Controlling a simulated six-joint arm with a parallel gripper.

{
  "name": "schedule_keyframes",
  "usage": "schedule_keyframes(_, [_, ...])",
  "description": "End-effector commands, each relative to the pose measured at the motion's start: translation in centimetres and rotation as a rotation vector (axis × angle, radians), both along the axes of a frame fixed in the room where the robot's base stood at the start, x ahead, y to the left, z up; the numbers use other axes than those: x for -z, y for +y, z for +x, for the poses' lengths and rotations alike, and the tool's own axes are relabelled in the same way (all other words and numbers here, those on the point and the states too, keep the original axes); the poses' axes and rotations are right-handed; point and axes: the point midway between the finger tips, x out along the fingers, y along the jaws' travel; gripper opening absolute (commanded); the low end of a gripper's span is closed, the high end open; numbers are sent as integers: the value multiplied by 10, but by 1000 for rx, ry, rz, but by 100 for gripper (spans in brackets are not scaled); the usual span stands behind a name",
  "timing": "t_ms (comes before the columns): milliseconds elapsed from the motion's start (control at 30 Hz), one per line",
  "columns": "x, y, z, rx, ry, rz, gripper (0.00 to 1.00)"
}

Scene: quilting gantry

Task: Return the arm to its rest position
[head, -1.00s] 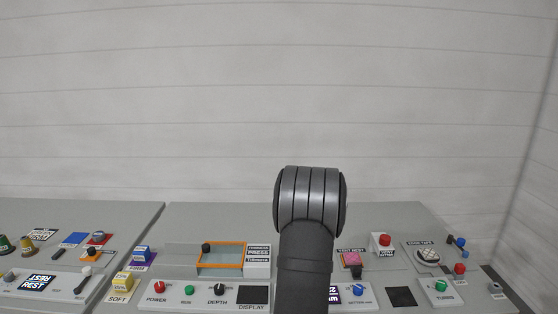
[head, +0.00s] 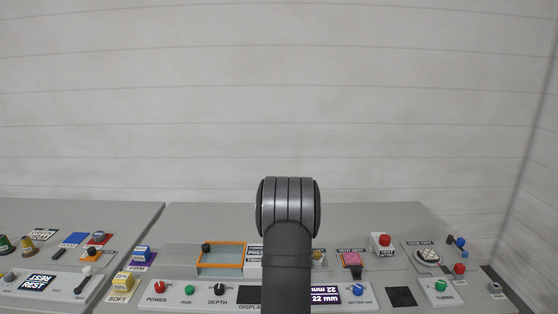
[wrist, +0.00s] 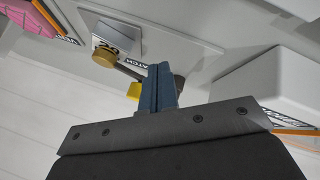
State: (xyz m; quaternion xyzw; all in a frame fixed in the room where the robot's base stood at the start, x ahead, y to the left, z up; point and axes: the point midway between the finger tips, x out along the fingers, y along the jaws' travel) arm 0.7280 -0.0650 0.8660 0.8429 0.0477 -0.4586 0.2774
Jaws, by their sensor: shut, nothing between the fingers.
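My arm (head: 288,240) rises in the middle of the head view, its rounded dark grey joint above the console. My gripper is hidden in that view. In the wrist view my gripper (wrist: 158,86) shows as blue-grey fingers pressed together, with nothing between them. Behind the fingers are a grey block with a tan round knob (wrist: 104,56) and a small yellow piece (wrist: 134,91). I cannot tell whether the fingertips touch anything there.
The space above, before the pale wall, is clear.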

Motion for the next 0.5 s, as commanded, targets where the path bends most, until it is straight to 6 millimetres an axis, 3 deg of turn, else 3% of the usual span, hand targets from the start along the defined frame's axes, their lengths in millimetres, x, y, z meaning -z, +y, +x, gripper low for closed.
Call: schedule_keyframes(500, [-1, 20, -4, 173, -1, -2, 0])
